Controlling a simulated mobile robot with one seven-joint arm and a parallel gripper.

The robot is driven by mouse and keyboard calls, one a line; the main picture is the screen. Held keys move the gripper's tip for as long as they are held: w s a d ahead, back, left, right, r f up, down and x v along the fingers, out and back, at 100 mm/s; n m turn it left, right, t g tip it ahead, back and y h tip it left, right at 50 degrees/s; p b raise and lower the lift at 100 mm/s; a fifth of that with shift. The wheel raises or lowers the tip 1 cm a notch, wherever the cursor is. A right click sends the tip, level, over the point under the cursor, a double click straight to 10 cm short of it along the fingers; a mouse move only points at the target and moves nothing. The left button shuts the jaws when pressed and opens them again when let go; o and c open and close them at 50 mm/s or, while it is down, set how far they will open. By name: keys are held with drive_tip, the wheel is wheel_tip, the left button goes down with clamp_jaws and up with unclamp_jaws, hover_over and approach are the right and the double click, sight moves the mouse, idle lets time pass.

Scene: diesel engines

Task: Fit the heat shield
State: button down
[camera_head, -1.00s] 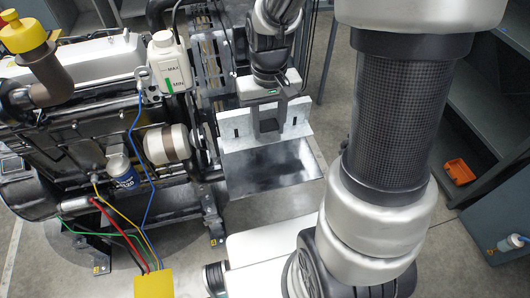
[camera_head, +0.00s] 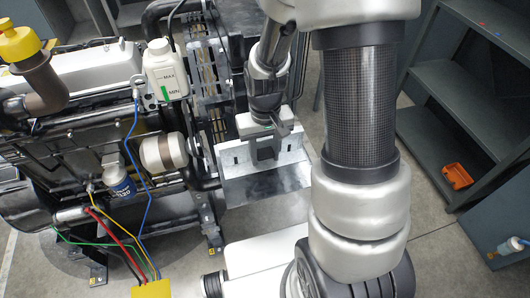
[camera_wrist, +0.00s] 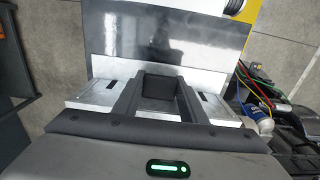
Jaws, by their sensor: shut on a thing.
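The heat shield (camera_head: 292,150) is a bent grey metal sheet, with a pale slotted flange and a darker, shiny flat part. My gripper (camera_head: 267,153) is shut on the middle of the flange and holds the shield above the floor, right of the engine (camera_head: 85,135). In the wrist view, my gripper (camera_wrist: 164,92) covers the middle of the flange. One slot shows on each side, and the shiny part of the shield (camera_wrist: 125,35) extends beyond. I cannot tell whether the shield's left end touches the engine.
A white coolant bottle (camera_head: 166,70) and a pale cylinder (camera_head: 163,151) stand out from the engine near the shield. Coloured cables run to a yellow box (camera_head: 152,289). Grey shelves (camera_head: 440,120) with an orange bin (camera_head: 457,176) are at the right. Floor is open between.

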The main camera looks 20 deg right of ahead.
drive_tip(key=c, duration=1.1)
unclamp_jaws()
